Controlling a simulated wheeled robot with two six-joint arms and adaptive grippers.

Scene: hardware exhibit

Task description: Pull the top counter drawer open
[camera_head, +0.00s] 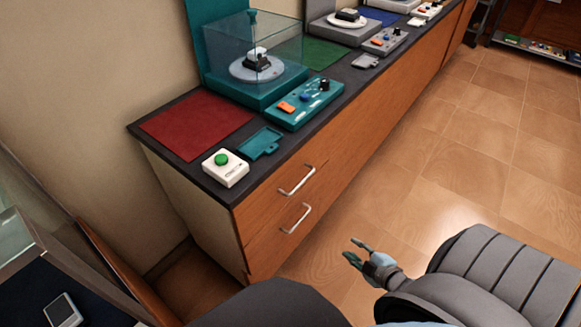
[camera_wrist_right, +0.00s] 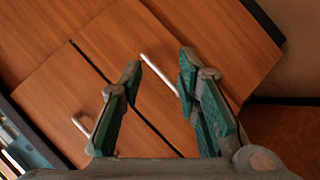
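The wooden counter front has two drawers, one above the other. The top drawer (camera_head: 270,199) has a silver bar handle (camera_head: 297,180), and the lower drawer has a similar handle (camera_head: 296,218). Both drawers look shut. My right gripper (camera_head: 354,249) is open and empty, out in front of the drawers and to the right of both handles. In the right wrist view its fingers (camera_wrist_right: 160,72) stand apart, with one bar handle (camera_wrist_right: 158,74) showing between them and another at lower left. I cannot tell there which drawer each belongs to. My left gripper is not in view.
The dark countertop (camera_head: 208,183) carries a white box with a green button (camera_head: 225,168), a red mat (camera_head: 196,124), a teal control panel (camera_head: 304,103) and a clear display case (camera_head: 255,60). The tiled floor (camera_head: 450,160) right of the counter is clear.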

